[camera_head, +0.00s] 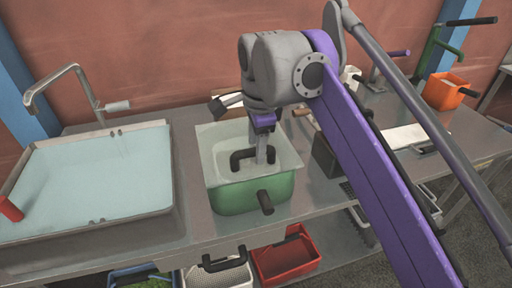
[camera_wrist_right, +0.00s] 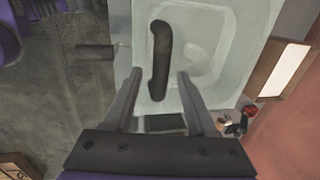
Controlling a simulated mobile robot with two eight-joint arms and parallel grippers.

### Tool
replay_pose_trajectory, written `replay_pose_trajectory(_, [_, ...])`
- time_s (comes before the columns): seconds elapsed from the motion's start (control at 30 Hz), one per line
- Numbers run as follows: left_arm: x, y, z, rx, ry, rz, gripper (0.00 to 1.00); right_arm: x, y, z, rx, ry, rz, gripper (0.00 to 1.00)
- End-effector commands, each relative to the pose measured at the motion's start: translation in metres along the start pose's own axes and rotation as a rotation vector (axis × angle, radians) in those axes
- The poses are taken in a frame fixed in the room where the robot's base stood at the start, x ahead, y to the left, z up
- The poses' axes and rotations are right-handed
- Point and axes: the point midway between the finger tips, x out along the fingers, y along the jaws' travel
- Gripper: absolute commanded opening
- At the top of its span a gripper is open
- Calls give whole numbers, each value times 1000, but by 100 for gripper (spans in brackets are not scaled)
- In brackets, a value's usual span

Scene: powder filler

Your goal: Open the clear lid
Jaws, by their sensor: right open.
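The clear lid (camera_head: 217,147) covers the top of a green box (camera_head: 240,195) on the metal counter. A black bar handle (camera_head: 240,160) stands on the lid. In the right wrist view the pale lid (camera_wrist_right: 235,60) fills the upper middle, with the black handle (camera_wrist_right: 160,50) upright in the picture. My right gripper (camera_head: 265,155) is over the lid at its handle, pointing down. Its open fingers (camera_wrist_right: 159,75) show on either side of the handle's lower end, with gaps on both sides. I cannot tell how deep they reach. My left gripper is not in view.
A sink (camera_head: 85,180) with a tap (camera_head: 75,85) is at the left. A dark handle (camera_head: 265,202) sticks out from the box's front. A red bin (camera_head: 285,258) and others sit below the counter. An orange bin (camera_head: 450,92) stands at the far right.

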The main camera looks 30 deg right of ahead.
Motion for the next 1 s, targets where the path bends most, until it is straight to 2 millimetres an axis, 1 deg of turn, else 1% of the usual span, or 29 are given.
replay_pose_trajectory(0.1, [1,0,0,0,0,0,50,6,0,0,0,0,0,57])
replay_pose_trajectory(0.37, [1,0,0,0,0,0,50,6,0,0,0,0,0,57])
replay_pose_trajectory(0.4, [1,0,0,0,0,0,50,6,0,0,0,0,0,50])
replay_pose_trajectory(0.47, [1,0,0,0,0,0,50,6,0,0,0,0,0,39])
replay_pose_trajectory(0.6, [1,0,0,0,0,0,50,6,0,0,0,0,0,14])
replay_pose_trajectory(0.67, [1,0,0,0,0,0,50,6,0,0,0,0,0,3])
replay_pose_trajectory(0.7, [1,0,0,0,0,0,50,6,0,0,0,0,0,0])
replay_pose_trajectory(1.0, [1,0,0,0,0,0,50,6,0,0,0,0,0,0])
